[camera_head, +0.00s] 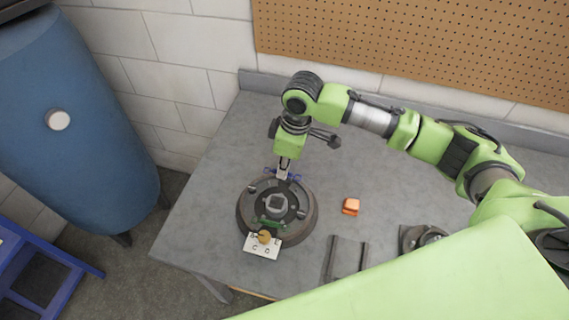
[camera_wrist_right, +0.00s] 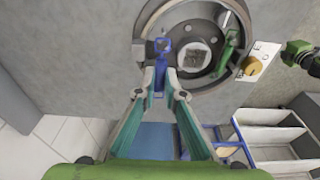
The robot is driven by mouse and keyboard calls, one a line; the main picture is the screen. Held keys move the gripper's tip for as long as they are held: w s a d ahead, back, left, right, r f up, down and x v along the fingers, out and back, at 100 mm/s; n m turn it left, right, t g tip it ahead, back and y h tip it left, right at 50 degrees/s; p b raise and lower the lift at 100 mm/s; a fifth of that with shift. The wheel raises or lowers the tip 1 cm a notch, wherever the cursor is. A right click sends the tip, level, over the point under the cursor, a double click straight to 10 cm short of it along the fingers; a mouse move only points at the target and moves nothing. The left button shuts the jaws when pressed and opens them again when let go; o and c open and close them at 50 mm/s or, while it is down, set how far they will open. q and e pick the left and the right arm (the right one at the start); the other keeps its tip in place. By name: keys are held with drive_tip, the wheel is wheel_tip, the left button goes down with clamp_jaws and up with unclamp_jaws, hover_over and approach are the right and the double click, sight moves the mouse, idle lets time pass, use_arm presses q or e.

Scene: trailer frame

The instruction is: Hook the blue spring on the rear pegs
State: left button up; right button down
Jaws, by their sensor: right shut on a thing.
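The blue spring (camera_head: 287,175) is at the far edge of the round dark brake drum assembly (camera_head: 246,216). My right gripper (camera_head: 284,170) reaches down over that edge and is shut on the spring. In the right wrist view the blue spring (camera_wrist_right: 160,76) is between the fingertips (camera_wrist_right: 160,90), its looped end (camera_wrist_right: 162,46) pointing to the hub (camera_wrist_right: 193,54). I cannot tell whether either end is on a peg. A green spring (camera_head: 270,222) lies across the assembly's near side. A green and dark part (camera_wrist_right: 298,53) at the wrist view's right edge may be my left gripper; its jaws are unclear.
A white plate with a brass knob (camera_head: 263,238) is at the drum's near edge. An orange block (camera_head: 351,206), a dark channel piece (camera_head: 345,258) and a dark round part (camera_head: 420,238) lie to the right. The grey table (camera_head: 205,215) is clear on the left.

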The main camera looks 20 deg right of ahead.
drive_tip(key=shift+s+f+b, duration=0.2)
drive_tip(key=shift+f+b, duration=0.1)
wheel_tip(320, 180, down, 3)
drive_tip(key=b, duration=0.4)
drive_tip(key=shift+w+f, duration=0.15)
drive_tip(key=shift+f, duration=0.3)
drive_tip(key=shift+p, duration=1.45)
drive_tip(key=shift+f+p, duration=0.55)
drive_tip(key=shift+f, duration=0.15)
idle(1.1)
drive_tip(key=shift+p, duration=0.4)
drive_tip(key=shift+f+p, duration=0.2)
drive_tip(key=shift+p, duration=0.25)
idle(0.7)
